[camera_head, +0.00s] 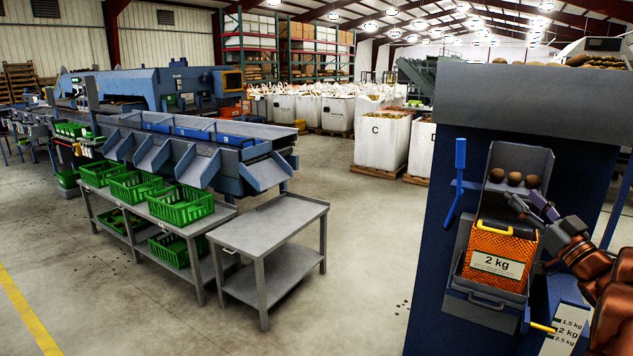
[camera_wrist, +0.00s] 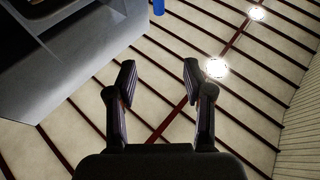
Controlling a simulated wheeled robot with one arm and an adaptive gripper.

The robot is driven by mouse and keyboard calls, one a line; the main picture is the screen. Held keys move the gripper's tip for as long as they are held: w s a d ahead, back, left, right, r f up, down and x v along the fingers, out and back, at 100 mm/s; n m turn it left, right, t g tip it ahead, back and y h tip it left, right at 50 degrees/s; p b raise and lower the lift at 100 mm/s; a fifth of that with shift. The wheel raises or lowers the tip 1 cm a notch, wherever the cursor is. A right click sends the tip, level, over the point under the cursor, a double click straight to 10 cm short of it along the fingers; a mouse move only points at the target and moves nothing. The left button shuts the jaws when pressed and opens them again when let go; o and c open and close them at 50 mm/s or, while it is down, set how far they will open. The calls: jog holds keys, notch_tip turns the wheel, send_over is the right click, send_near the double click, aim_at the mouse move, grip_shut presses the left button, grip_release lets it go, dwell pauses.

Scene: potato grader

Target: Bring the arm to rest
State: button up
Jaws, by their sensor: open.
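My arm comes in from the right edge of the head view, and my gripper (camera_head: 516,203) is in front of the blue bagging machine (camera_head: 480,110), beside its chute and over the right upper edge of an orange bag marked 2 kg (camera_head: 491,268). In the wrist view my gripper (camera_wrist: 158,82) shows two dark fingers spread apart with nothing between them. Behind the fingers are the roof and its lamps. Whether the gripper touches the chute or the bag cannot be told.
Potatoes (camera_head: 514,179) sit in the chute (camera_head: 520,160). A yellow lever (camera_head: 543,328) sticks out low on the machine. A bare grey table (camera_head: 270,225) stands left, next to a bench with green crates (camera_head: 180,206). The floor between table and machine is open.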

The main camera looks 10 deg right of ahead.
jog(key=w+a+m+g+h+p, duration=0.1)
jog(key=w+m+g+h+p, duration=0.1)
jog(key=w+m+g+h, duration=0.5)
jog(key=s+a+f+g+h+p, duration=0.1)
jog(key=s+a+f+g+p, duration=0.1)
jog(key=s+a+f+g, duration=0.55)
jog(key=s+a+f+g+p, duration=0.2)
jog(key=s+a+f, duration=0.2)
jog(key=s+a, duration=0.7)
jog(key=s+a+f+n+g+y+p, duration=0.1)
jog(key=s+a+n+g+y, duration=0.1)
jog(key=s+a, duration=0.6)
jog(key=s+a+f+n+g+y+p, duration=0.1)
jog(key=s+a+f+n+g+y, duration=0.1)
jog(key=s+a+g, duration=0.3)
jog(key=s+a, duration=0.4)
jog(key=s, duration=0.7)
jog(key=shift+s+a, duration=0.25)
jog(key=shift+s, duration=0.1)
jog(key=shift+f, duration=0.1)
jog(key=shift+c, duration=0.3)
